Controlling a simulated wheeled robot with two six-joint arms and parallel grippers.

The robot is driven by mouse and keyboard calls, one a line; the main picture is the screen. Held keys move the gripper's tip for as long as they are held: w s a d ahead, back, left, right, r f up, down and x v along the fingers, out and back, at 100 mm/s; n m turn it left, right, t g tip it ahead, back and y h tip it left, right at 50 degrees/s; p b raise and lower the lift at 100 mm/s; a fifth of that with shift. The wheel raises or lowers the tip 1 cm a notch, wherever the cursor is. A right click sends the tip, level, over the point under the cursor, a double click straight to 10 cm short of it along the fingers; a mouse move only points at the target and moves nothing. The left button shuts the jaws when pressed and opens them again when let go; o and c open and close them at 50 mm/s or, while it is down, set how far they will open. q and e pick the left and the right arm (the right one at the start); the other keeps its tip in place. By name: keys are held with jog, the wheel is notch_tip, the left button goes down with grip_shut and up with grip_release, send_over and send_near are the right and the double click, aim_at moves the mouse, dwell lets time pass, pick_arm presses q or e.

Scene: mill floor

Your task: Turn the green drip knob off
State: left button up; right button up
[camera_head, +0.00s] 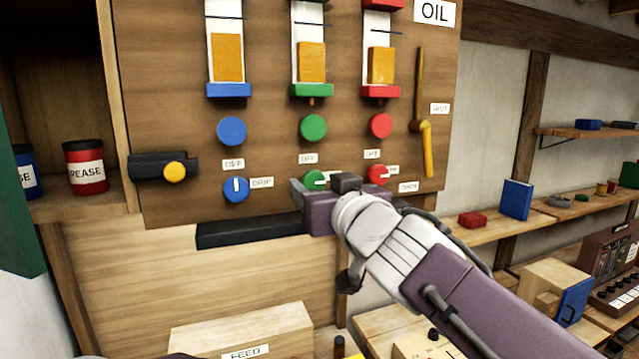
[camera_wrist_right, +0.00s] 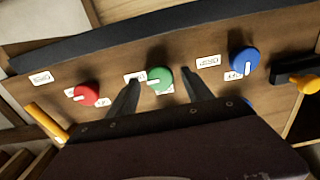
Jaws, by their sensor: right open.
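The green drip knob (camera_head: 313,180) is on the wooden oil panel, in the lower row between the blue and red knobs. Its white mark points right toward the DRIP side in the head view. In the right wrist view the green knob (camera_wrist_right: 160,79) shows between my two fingers, with its mark pointing left. My right gripper (camera_head: 318,190) is open at the knob, one finger on each side. Whether the fingers touch it I cannot tell. My left gripper is not in view.
The blue knob (camera_head: 236,189) has its mark up toward OFF. The red knob (camera_head: 378,175) is close on the right, its mark pointing right. A black ledge (camera_head: 250,231) runs below the panel. A yellow lever (camera_head: 428,150) and a black block with a yellow knob (camera_head: 174,170) flank the row.

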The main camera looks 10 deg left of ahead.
jog(key=shift+w+a, duration=0.1)
jog(key=shift+w, duration=0.1)
jog(key=c, duration=0.7)
grip_shut()
jog(key=shift+f+n, duration=0.1)
jog(key=shift+n, duration=0.3)
jog(key=n, duration=0.3)
jog(key=shift+n, duration=0.4)
jog(key=n, duration=0.4)
jog(key=shift+n, duration=0.3)
jog(key=n, duration=0.4)
jog(key=shift+p, duration=0.3)
jog(key=shift+n, duration=2.2)
jog(key=shift+n+p, duration=0.3)
